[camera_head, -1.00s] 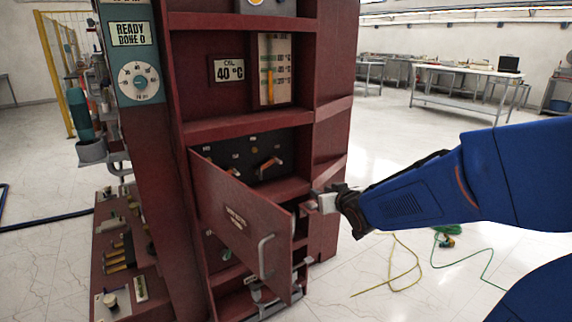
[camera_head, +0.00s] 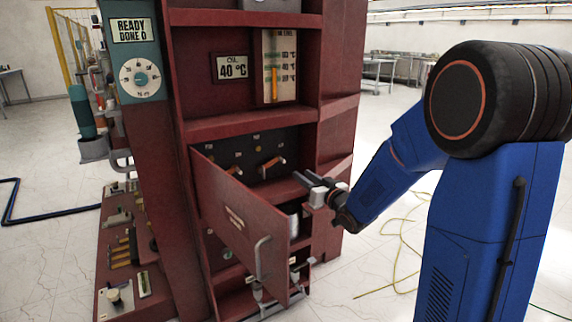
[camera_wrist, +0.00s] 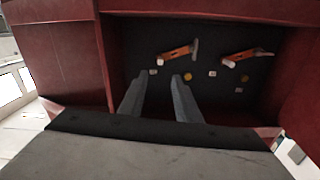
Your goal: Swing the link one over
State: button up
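A dark link panel (camera_head: 262,148) is set in a compartment of the dark red cabinet, behind a half-open door (camera_head: 240,215). Two orange links show on it, a right one (camera_head: 272,163) and a left one (camera_head: 234,169). The wrist view shows two orange links near the top, one (camera_wrist: 178,53) near the middle and one (camera_wrist: 246,55) at the right, with small pale and yellow markers below them. My gripper (camera_head: 304,181) is at the compartment's right side. In the wrist view its two grey fingers (camera_wrist: 160,76) are apart and empty, apparently short of the middle link.
The door, with a metal handle (camera_head: 262,257), sticks out in front of the lower compartments. A shelf (camera_head: 255,122) lies above the panel, and cabinet walls flank it. A yellow-green cable (camera_head: 400,235) lies on the floor at the right.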

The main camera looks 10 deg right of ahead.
aim_at(285, 162)
jog(key=x, duration=1.3)
grip_shut()
